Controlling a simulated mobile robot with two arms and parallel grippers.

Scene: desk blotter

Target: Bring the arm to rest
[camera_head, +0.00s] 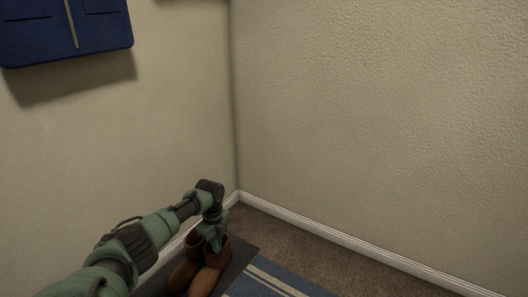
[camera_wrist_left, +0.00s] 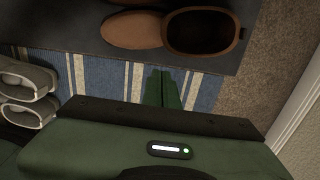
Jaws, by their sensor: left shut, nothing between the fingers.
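My left arm comes in from the lower left of the head view, and its gripper (camera_head: 214,240) points down in front of a pair of brown boots (camera_head: 207,272). In the left wrist view the gripper's green fingers (camera_wrist_left: 163,90) are together with nothing between them. They show over a blue and cream striped rug (camera_wrist_left: 205,88), apart from the brown boot (camera_wrist_left: 203,32) above them in the picture. My right gripper shows in neither view.
The boots stand on a dark mat (camera_head: 240,257) by the wall corner. Grey shoes (camera_wrist_left: 28,95) sit at the left of the wrist view. White baseboard (camera_head: 350,240) borders the brown carpet (camera_head: 300,243). A blue hanging item (camera_head: 95,30) is on the left wall.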

